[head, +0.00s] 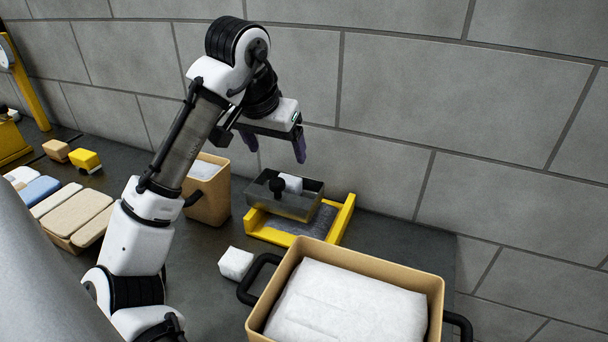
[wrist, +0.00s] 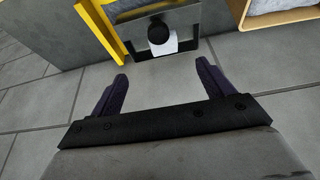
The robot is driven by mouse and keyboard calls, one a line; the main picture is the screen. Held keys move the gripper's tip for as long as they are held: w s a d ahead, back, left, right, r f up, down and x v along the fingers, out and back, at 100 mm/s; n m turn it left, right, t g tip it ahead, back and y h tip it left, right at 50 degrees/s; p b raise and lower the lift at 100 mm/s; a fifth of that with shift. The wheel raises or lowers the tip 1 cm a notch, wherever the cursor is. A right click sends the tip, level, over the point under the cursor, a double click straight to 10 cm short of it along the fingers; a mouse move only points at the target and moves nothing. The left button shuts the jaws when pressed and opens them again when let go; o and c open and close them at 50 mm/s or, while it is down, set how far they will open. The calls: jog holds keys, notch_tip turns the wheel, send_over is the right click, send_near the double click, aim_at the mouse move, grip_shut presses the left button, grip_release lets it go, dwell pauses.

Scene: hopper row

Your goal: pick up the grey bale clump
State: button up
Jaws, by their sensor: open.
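A small pale grey-white clump (head: 236,263) lies on the dark counter, left of the large tan tub; no other loose grey clump shows on the counter, and I cannot tell for certain that it is the grey bale clump. My gripper (head: 262,147) is open and empty, raised near the wall, above and behind the yellow tray and well away from the clump. In the wrist view my gripper (wrist: 162,72) has its two dark purple fingers spread with nothing between them. The clump is not recognisable in the wrist view.
A large tan tub (head: 437,297) with black handles holds pale material at the front. A yellow tray (head: 340,222) carries a metal box (head: 285,205) with a black knob. A tan bin (head: 208,202) stands behind; tan pads (head: 75,212) lie left. The block wall is close behind.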

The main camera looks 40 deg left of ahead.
aim_at(287, 180)
jog(key=shift+w+f, duration=0.15)
jog(key=shift+w, duration=0.05)
jog(key=x, duration=0.8)
jog(key=shift+a, duration=0.1)
jog(key=shift+a+p+x, duration=0.15)
jog(key=shift+p+x, duration=0.05)
jog(key=shift+x, duration=1.1)
jog(key=shift+a+p+x, duration=0.15)
jog(key=shift+a+x, duration=0.05)
jog(key=shift+x, duration=1.15)
jog(key=shift+w, duration=0.1)
jog(key=c, duration=1.1)
notch_tip(287, 180, up, 10)
jog(key=shift+r, duration=0.15)
